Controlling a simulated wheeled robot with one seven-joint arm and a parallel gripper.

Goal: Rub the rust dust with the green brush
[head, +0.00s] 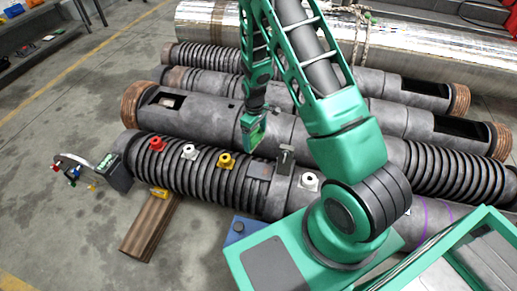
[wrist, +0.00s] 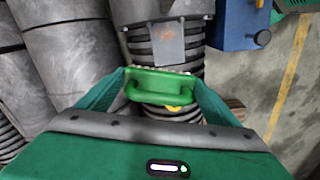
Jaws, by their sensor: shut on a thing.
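My gripper (head: 253,143) hangs above the barrels, near the middle of the head view. In the wrist view my gripper (wrist: 162,85) is shut on the green brush (wrist: 160,86), a green block with a loop handle. A pale bristle edge shows along its far side. A faint reddish-brown patch, seemingly the rust dust (wrist: 168,32), lies on a flat grey plate on the ribbed front barrel (head: 200,172). In the wrist view the patch is beyond the brush, apart from it. The dust is too faint to make out in the head view.
Red (head: 156,144), white (head: 190,152) and yellow (head: 227,160) knobs stand on the front barrel. A grey bracket (head: 285,158) and another white knob (head: 310,181) are to the right. A blue box (head: 238,228) stands in front. A wooden beam (head: 150,228) lies on the floor.

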